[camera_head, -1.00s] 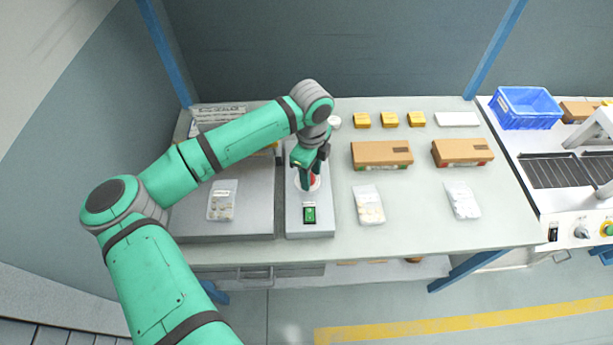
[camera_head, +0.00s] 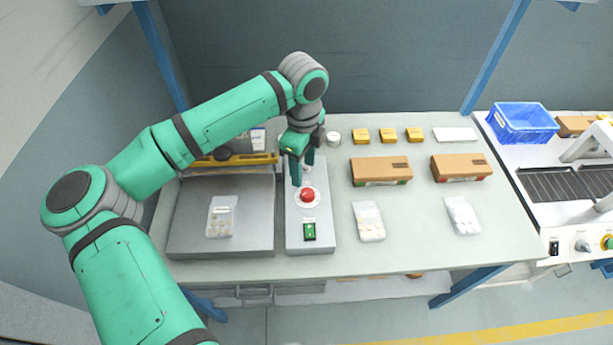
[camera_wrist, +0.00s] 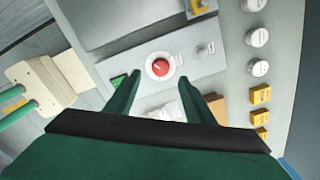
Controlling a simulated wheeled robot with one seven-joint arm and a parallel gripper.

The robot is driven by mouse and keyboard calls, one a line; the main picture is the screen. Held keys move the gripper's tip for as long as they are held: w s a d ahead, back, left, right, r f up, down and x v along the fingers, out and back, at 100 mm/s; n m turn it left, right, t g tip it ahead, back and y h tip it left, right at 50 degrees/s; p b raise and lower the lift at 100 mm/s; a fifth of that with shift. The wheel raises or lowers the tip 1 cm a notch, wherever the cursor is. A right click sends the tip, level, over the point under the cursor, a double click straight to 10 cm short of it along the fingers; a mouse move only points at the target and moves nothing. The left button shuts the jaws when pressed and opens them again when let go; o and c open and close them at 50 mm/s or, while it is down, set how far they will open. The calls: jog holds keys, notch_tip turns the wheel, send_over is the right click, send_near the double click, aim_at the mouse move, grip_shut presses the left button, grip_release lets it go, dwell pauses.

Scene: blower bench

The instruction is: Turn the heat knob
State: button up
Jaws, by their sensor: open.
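A red round knob or button (camera_head: 307,195) on a white disc sits on the grey control box (camera_head: 309,245). It also shows in the wrist view (camera_wrist: 160,67), between and beyond my fingertips. A green switch (camera_head: 309,231) is on the box's near end. A small pale knob (camera_wrist: 204,50) stands past the red one in the wrist view. Labels are too small to read, so I cannot tell which one is marked heat. My gripper (camera_head: 303,172) is open and empty, above the box just behind the red knob, and hides part of its far end.
A flat grey plate (camera_head: 190,240) with a yellow bar (camera_head: 235,159) is left of the box. Bags (camera_head: 369,222) and cartons (camera_head: 381,171) lie to the right. A machine with a grey knob (camera_head: 582,246) and a blue crate (camera_head: 523,122) is at far right.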

jog(key=shift+w+a+r, duration=0.1)
jog(key=shift+r, duration=0.55)
